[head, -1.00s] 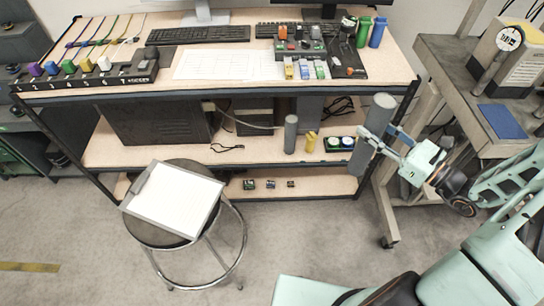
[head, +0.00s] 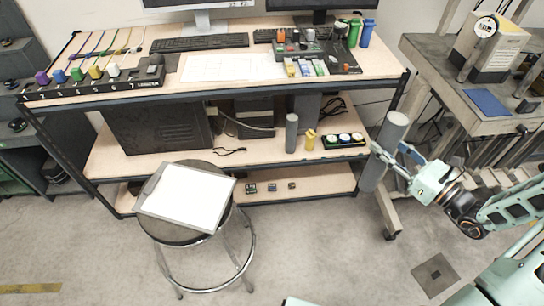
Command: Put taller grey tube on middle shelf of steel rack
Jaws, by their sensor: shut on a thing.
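The taller grey tube (head: 375,173) is held in my gripper (head: 388,154) at the right end of the steel rack. It is tilted, with its top leaning right, and overlaps the rack's right post in the head view. My gripper is shut on its middle, reaching in from the right. The rack's middle shelf (head: 262,151) is wood-coloured. A shorter-looking grey tube (head: 291,134) stands upright on it. I cannot tell how far the held tube is from the rack.
Beside the standing tube are a yellow object (head: 310,140) and a black tray with round items (head: 344,141). A dark case (head: 158,125) fills the shelf's left. A stool with a clipboard (head: 190,196) stands in front. A grey bench (head: 470,110) is at right.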

